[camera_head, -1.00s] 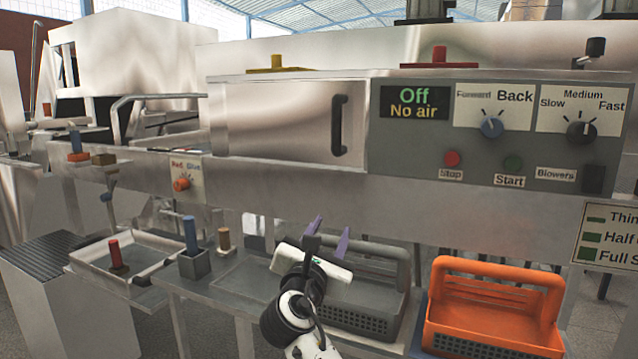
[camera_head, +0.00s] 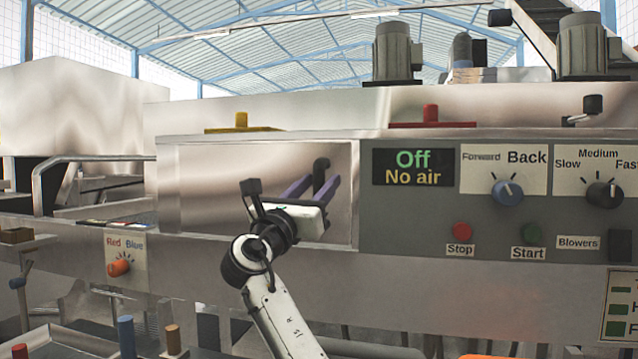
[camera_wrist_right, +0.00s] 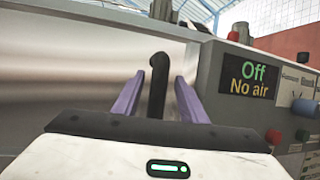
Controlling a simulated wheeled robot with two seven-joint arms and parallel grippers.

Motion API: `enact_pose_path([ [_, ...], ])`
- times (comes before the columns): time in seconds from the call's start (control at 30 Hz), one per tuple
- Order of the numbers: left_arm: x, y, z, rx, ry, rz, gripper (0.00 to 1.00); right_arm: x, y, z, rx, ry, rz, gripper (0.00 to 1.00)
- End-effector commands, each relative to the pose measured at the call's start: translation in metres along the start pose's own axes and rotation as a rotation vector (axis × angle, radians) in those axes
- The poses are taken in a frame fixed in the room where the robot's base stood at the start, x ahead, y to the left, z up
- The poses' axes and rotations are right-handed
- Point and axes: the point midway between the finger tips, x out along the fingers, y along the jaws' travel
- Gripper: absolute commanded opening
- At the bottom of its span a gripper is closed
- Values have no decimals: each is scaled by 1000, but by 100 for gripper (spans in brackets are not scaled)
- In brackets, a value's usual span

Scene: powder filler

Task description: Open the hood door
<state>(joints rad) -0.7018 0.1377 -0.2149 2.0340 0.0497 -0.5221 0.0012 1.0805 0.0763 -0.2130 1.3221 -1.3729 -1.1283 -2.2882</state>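The hood door (camera_head: 215,190) is a shiny metal panel at the left of the machine front, and it looks shut. Its black upright handle (camera_head: 321,170) is near the door's right edge, partly hidden by my gripper. My right gripper (camera_head: 312,187) is in front of the handle, its two purple fingers apart. In the right wrist view the handle (camera_wrist_right: 157,88) stands between the open fingers (camera_wrist_right: 160,98), with gaps on both sides. I cannot tell how deep it sits between them. My left gripper is not in view.
Right of the door is a grey control panel (camera_head: 400,225) with a display (camera_head: 412,167) reading "Off / No air", knobs and buttons. An orange Red/Blue knob (camera_head: 119,265) is at lower left.

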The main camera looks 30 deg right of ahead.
Motion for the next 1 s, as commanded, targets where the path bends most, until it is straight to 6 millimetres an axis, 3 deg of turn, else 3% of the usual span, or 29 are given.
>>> enact_pose_path([
  [0.4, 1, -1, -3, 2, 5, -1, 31, 10, 0, -1, 0, 1, 1, 39],
  [0.63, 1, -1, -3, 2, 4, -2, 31, 10, 0, -1, 0, 1, 1, 0],
  [1.0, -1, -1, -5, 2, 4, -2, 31, 8, -8, 1, -15, 1, -36, 0],
])
